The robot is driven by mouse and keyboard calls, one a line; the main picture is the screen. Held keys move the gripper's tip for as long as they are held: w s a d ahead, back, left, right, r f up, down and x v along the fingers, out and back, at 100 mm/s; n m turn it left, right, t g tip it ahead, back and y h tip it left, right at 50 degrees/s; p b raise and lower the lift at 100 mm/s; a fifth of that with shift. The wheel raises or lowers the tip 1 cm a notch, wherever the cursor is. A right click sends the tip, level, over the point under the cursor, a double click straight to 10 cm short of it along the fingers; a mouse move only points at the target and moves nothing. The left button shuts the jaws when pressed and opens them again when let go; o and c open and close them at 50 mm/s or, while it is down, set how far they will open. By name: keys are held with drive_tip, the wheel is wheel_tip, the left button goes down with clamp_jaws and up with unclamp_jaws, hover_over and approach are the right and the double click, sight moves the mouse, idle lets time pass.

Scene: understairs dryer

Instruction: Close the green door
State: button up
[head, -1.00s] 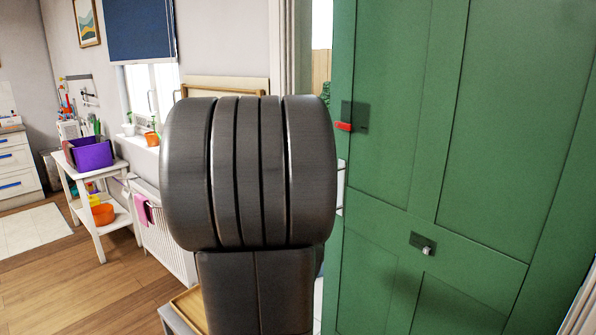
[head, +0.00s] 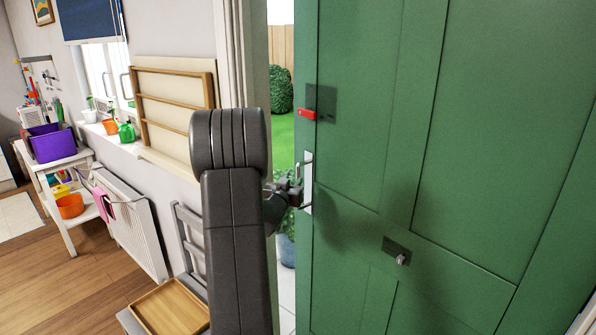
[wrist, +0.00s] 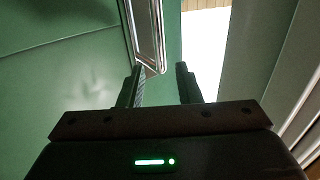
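The green door (head: 375,130) fills the right of the head view and stands ajar, with the garden showing past its free edge. A silver handle (head: 307,182) sits near that edge. My gripper (head: 294,189) is at the handle in the head view, partly hidden by my arm. In the wrist view my gripper (wrist: 161,80) has its fingers apart, and the lower end of the handle (wrist: 150,45) shows between or just beyond them. I cannot tell whether they touch it. The green door (wrist: 60,60) also shows in the wrist view.
A red latch (head: 307,114) and a small knob (head: 402,258) are on the door. Left of the opening are a radiator (head: 135,225), a grey chair (head: 185,225) and a wooden tray (head: 172,306). A potted plant (head: 287,245) stands outside.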

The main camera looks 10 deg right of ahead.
sight(297, 174)
drive_tip(key=p+x, duration=0.1)
drive_tip(key=x, duration=0.6)
drive_tip(key=shift+w+d, duration=0.1)
drive_tip(key=shift+w, duration=0.1)
drive_tip(key=shift+c, duration=0.2)
clamp_jaws()
